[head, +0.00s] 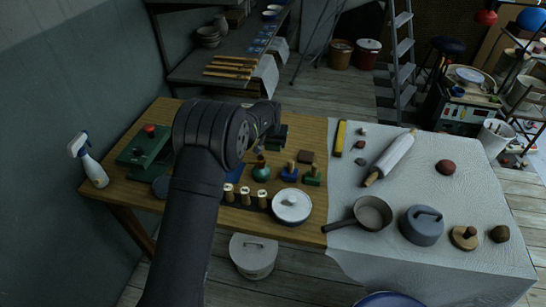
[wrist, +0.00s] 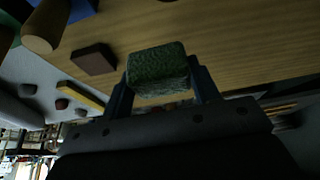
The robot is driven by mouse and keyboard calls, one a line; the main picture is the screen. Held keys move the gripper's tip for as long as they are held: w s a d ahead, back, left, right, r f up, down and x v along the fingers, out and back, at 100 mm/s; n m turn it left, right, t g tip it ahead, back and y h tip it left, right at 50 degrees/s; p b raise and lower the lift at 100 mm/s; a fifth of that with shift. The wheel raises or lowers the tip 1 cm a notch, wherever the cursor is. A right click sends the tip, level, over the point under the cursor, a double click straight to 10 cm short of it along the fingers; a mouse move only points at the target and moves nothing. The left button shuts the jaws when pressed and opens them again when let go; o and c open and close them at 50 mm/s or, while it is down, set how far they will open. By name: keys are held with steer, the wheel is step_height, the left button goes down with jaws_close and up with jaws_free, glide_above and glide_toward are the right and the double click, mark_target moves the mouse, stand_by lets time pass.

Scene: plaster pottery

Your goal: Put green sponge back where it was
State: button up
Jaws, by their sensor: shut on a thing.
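The green sponge (wrist: 158,68) shows in the wrist view as a dark green, speckled block. My gripper (wrist: 160,85) is shut on it, with one finger on each side. Bare wooden table (wrist: 215,30) shows behind the sponge; I cannot tell how high above the table it is. In the head view my gripper (head: 272,140) is over the back part of the wooden table, left of the cloth. The sponge cannot be made out there, as my arm and gripper hide that spot.
A brown block (head: 306,157), green-based stamp (head: 312,175), blue-based stamp (head: 289,172) and teal round object (head: 261,172) stand near my gripper. A yellow bar (head: 340,138) lies on the cloth's left edge. The table's back right corner looks clear.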

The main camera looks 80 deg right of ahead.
mark_target(272, 151)
step_height(272, 151, down, 7)
steer(key=shift+r, duration=0.1)
stand_by(0.4)
steer(key=o, duration=0.9)
steer(key=shift+a+r, duration=0.1)
steer(key=shift+r, duration=0.35)
steer(key=v, duration=1.1)
steer(key=shift+a, duration=0.1)
